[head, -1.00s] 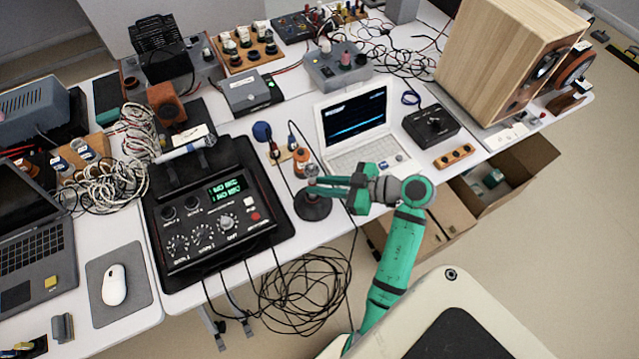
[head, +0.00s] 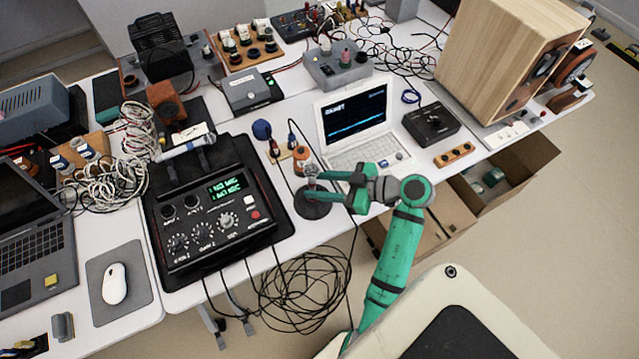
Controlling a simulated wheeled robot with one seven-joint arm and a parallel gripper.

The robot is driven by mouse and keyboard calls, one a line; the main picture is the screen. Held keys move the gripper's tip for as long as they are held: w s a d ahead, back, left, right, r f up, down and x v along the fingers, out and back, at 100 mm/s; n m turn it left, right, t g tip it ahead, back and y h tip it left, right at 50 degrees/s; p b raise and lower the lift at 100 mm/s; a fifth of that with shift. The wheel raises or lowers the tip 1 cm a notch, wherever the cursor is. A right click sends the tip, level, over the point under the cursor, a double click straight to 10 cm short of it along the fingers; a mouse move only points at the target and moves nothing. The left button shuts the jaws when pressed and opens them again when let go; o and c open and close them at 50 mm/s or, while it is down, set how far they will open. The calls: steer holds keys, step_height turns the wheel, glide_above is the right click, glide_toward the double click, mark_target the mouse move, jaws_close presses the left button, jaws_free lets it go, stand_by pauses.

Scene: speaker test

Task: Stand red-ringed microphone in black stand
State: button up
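The black stand (head: 314,211) has a round base near the front edge of the table, right of the black mixer. A small upright microphone (head: 311,171) with a silvery head shows directly above the stand's base. Its lower part and its seat in the stand are hidden by my fingers, and I cannot make out a red ring on it. My gripper (head: 322,186) is open, reaching in from the right, with its green fingers spread around the microphone's place. A second, silver microphone (head: 184,148) lies across a black rest behind the mixer.
The black mixer (head: 218,222) is close on the left. Cables (head: 305,290) hang below the table edge. A wooden speaker (head: 495,60) stands at the right.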

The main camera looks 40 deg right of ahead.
steer(key=shift+s+d, duration=0.1)
steer(key=v, duration=1)
steer(key=shift+s+d+r, duration=0.15)
steer(key=shift+s, duration=0.1)
